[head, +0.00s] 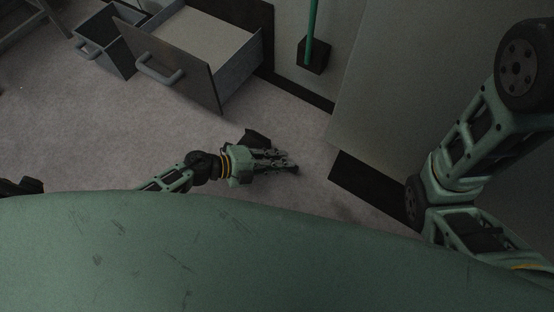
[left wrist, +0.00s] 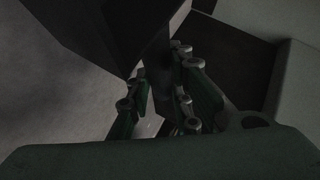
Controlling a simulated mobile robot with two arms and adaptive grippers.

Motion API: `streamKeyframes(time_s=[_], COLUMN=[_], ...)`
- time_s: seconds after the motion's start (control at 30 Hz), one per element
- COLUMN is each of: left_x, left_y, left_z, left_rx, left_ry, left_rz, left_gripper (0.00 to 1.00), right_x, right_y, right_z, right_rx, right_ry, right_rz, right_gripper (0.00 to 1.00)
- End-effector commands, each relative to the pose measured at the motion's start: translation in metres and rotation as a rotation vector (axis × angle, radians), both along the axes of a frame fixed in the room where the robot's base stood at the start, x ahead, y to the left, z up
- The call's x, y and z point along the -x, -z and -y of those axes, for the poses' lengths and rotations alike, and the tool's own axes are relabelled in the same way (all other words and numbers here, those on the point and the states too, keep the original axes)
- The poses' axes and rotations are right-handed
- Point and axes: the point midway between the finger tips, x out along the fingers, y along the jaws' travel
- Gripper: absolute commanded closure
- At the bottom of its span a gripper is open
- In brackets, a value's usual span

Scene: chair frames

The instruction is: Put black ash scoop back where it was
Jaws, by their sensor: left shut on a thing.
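The black ash scoop (head: 258,138) is a dark, angular piece that shows just behind my left gripper (head: 284,162) in the head view. In the left wrist view, the scoop (left wrist: 112,30) fills the upper middle, and a narrow dark part of it runs down between the fingers. My left gripper (left wrist: 164,88) is shut on this narrow part. The gripper is over the grey floor, in front of the open drawer; its height above the floor is hard to judge. My right arm shows at the right of the head view, but its gripper is out of sight.
An open drawer (head: 178,75) with a grey handle juts out at the upper left, beside a second open dark drawer (head: 112,45). A green-handled tool with a black block end (head: 313,56) stands at the wall. A large pale panel (head: 385,90) is at the right. Floor (head: 90,135) at left is clear.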

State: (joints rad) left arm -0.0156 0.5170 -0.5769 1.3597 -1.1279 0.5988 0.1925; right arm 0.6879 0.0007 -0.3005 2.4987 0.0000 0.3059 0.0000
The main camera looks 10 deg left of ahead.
Motion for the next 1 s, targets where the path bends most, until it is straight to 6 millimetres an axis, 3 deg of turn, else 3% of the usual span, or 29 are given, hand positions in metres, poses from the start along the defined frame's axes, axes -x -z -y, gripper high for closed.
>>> streamKeyframes(time_s=[1.0], left_x=[0.001], left_y=[0.013], left_z=[0.002], left_rx=[0.001], left_ry=[0.002], left_rz=[0.002], left_gripper=[1.0], right_x=[0.004], right_y=[0.009], right_z=[0.0], right_rx=[0.0], right_ry=[0.0], right_rz=[0.01], right_gripper=[0.73])
